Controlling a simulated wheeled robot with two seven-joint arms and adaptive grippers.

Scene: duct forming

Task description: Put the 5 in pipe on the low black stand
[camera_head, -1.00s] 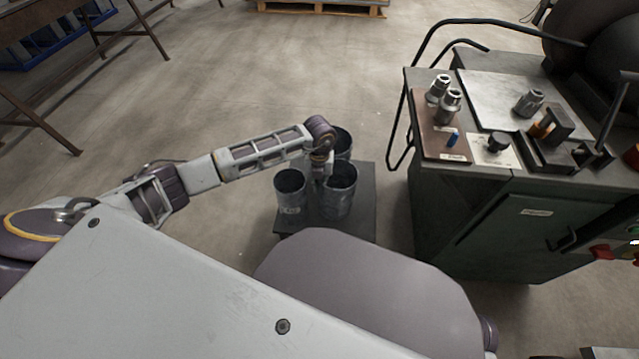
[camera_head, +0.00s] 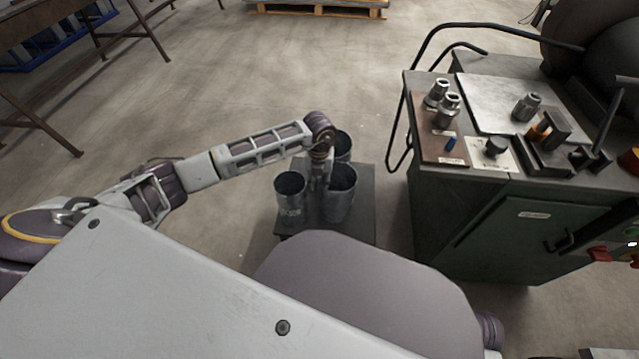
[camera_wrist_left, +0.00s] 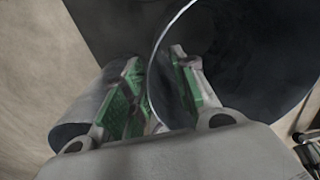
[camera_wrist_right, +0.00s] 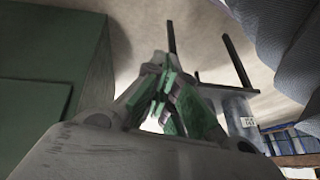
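Three grey metal pipes stand upright on a low black stand (camera_head: 364,205) in the head view: a left pipe (camera_head: 290,208), a wider right pipe (camera_head: 342,207) and a rear pipe (camera_head: 344,143). I cannot read which is the 5 in pipe. My right gripper (camera_wrist_right: 162,62) is shut and empty, outside the head view.
A green cabinet (camera_head: 490,225) with metal fittings on top and a black tube handle stands right of the stand. A table (camera_head: 75,55) is at the far left and a wooden pallet (camera_head: 318,10) at the back. The floor between is clear.

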